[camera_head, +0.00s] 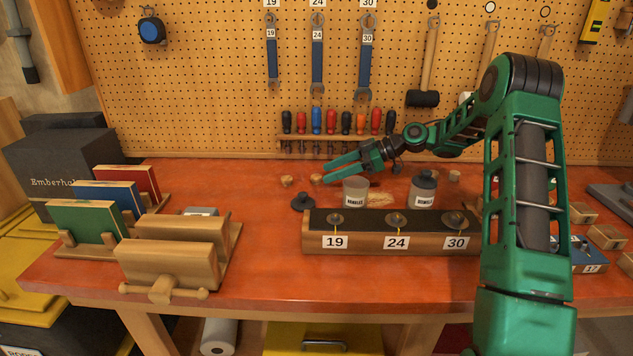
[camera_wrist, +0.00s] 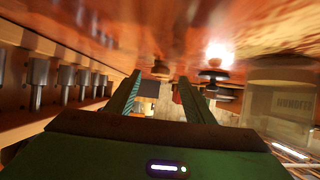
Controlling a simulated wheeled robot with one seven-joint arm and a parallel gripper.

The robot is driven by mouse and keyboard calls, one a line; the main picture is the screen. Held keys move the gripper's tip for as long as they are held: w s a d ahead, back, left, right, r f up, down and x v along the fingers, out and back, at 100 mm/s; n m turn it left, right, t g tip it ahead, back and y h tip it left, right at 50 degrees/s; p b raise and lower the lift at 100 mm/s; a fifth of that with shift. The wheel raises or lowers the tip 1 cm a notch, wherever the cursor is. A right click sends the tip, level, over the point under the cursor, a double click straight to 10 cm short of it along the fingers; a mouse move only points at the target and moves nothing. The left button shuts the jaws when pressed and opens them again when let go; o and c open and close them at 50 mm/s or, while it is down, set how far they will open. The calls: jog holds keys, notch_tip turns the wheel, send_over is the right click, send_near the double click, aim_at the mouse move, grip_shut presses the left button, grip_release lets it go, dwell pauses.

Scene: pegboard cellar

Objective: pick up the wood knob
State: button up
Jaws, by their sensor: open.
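Small round wood knobs lie on the red bench top: one (camera_head: 287,181) at the left, one (camera_head: 316,178) right by my fingertips, and one (camera_head: 454,176) farther right behind the jars. I cannot tell which is the task's. My gripper (camera_head: 326,173) is low over the bench, its fingers pointing left, open. In the wrist view, which looks upside down, a brownish knob (camera_wrist: 160,70) shows beyond and between the fingertips (camera_wrist: 159,78). Nothing is seen held, and contact with the near knob cannot be told.
A dark lid (camera_head: 303,202) lies in front of the knobs. A glass jar (camera_head: 355,192) stands just below my gripper, and a lidded jar (camera_head: 424,192) to its right. A wooden block labelled 19, 24, 30 (camera_head: 380,243) is in front. Screwdrivers (camera_head: 331,122) hang behind.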

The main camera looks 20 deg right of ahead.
aim_at(320, 176)
jog(key=x, duration=0.3)
jog(key=shift+w+a+f, duration=0.15)
jog(key=shift+a, duration=0.15)
jog(key=shift+c, duration=0.2)
jog(key=c, duration=1.1)
jog(key=shift+o, duration=0.2)
